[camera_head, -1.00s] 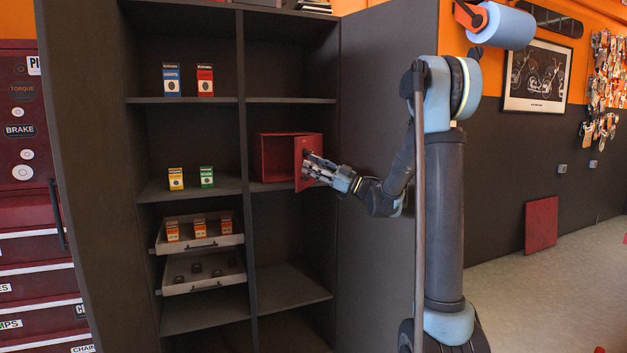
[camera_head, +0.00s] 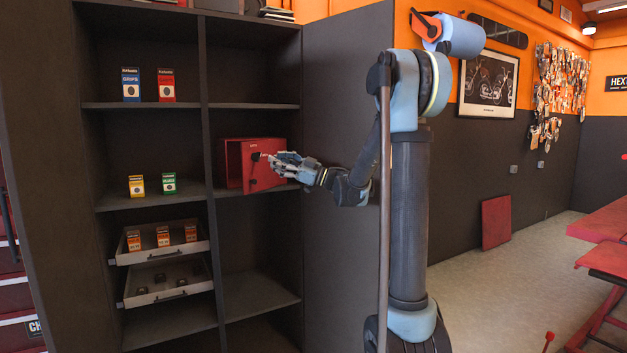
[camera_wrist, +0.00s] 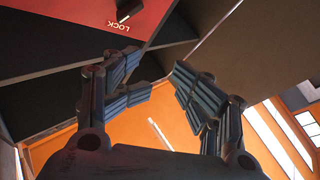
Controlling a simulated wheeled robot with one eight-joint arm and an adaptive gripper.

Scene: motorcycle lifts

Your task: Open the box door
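The red box (camera_head: 230,143) sits on a middle shelf in the right column of the cabinet. Its red door (camera_head: 267,176) stands ajar, with a dark gap into the box along its left side. A small dark lock knob (camera_head: 256,156) is near the door's left edge. My gripper (camera_head: 276,160) is in front of the door. In the wrist view my gripper (camera_wrist: 158,65) has its fingers apart with nothing between them, below and right of the knob.
The cabinet's right side panel (camera_head: 345,100) stands close behind my arm. Small product boxes (camera_head: 131,85) stand on the left shelves, above two pulled-out trays (camera_head: 160,295). A red panel (camera_head: 496,222) leans on the wall and a red lift (camera_head: 605,260) is at right. The floor between is clear.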

